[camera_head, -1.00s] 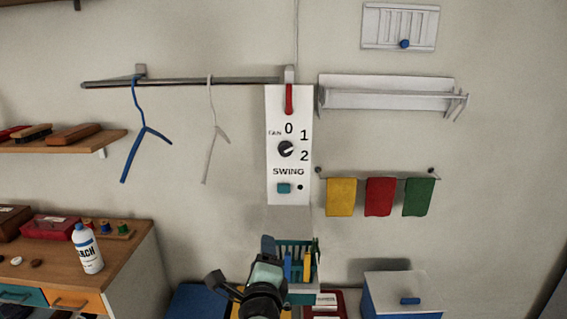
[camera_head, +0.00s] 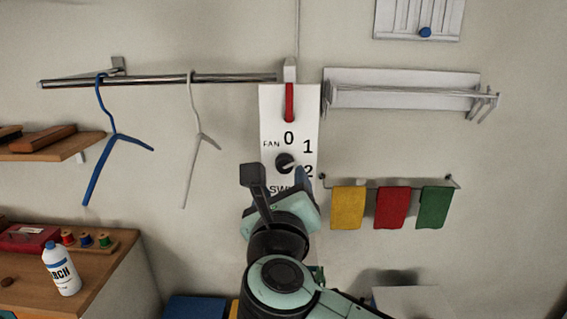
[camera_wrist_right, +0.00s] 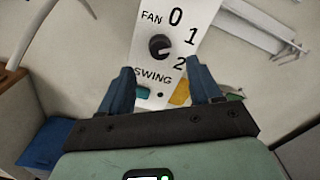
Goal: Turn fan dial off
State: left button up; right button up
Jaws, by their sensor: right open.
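The fan dial (camera_head: 284,162) is a round black knob on a white wall panel (camera_head: 272,110) marked FAN, 0, 1, 2 and SWING. A light mark on the knob points to its right side; I cannot tell exactly which number it meets. The dial also shows in the right wrist view (camera_wrist_right: 159,46). My right gripper (camera_head: 278,178) is in front of the lower panel, just below the dial, partly covering the SWING label. In the right wrist view its blue fingers (camera_wrist_right: 163,78) are spread apart and empty, below the dial. My left gripper is not in view.
A metal rail (camera_head: 200,79) with two hangers is to the left. A white rack (camera_head: 400,95) and yellow, red and green cloths (camera_head: 390,208) are to the right.

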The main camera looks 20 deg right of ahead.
aim_at(284, 166)
jog(key=p+x, duration=0.1)
jog(key=x, duration=0.6)
jog(key=shift+w+d+p, duration=0.1)
jog(key=shift+w+p, duration=0.2)
jog(key=shift+w, duration=0.1)
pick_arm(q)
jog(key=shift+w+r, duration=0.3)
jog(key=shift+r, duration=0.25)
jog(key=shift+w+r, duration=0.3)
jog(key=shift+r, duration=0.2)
pick_arm(e)
jog(key=c, duration=1)
